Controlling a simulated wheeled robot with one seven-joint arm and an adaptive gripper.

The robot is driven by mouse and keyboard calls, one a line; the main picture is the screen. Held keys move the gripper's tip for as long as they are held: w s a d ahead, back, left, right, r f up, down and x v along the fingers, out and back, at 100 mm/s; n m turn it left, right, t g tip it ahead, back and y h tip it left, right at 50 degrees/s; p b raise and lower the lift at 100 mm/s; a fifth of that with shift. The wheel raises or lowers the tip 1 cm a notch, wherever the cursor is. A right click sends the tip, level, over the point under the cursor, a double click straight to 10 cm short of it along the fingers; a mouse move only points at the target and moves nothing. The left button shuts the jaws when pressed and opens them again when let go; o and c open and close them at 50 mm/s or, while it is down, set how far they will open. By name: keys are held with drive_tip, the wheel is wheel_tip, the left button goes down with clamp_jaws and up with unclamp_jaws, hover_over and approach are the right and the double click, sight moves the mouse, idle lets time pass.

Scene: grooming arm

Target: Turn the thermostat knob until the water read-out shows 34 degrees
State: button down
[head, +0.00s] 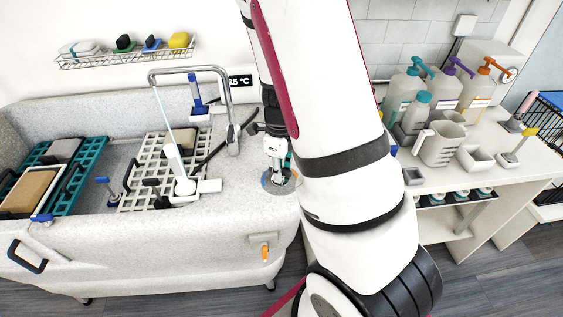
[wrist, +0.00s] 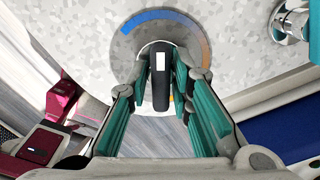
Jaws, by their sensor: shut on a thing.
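The thermostat knob (wrist: 159,85) shows in the wrist view as a dark bar with a white mark near its far end. It stands on a round grey dial (wrist: 124,48) with a blue arc at upper left and an orange arc at right. My gripper (wrist: 160,78) is shut on the knob, one teal finger on each side. In the head view my gripper (head: 277,170) reaches down to the dial on the tub's right deck. The read-out (head: 239,82) on the wall shows "25 °C", its left edge close to the tap pipe.
A chrome tap (head: 231,110) arches over the tub left of my gripper. A white grate (head: 140,165) and a teal rack (head: 88,165) lie across the tub. Pump bottles (head: 405,88) and a jug (head: 440,145) stand on the right counter.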

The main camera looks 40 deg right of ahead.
drive_tip(key=shift+w+d+m+p, duration=0.15)
drive_tip(key=shift+m+p, duration=0.35)
drive_tip(key=shift+m, duration=0.9)
drive_tip(key=shift+m+p, duration=0.4)
drive_tip(key=shift+m, duration=1)
drive_tip(key=shift+r+m, duration=0.1)
drive_tip(key=shift+m, duration=0.3)
drive_tip(key=c, duration=1.9)
unclamp_jaws()
drive_tip(key=shift+m, duration=0.5)
drive_tip(key=o, duration=0.4)
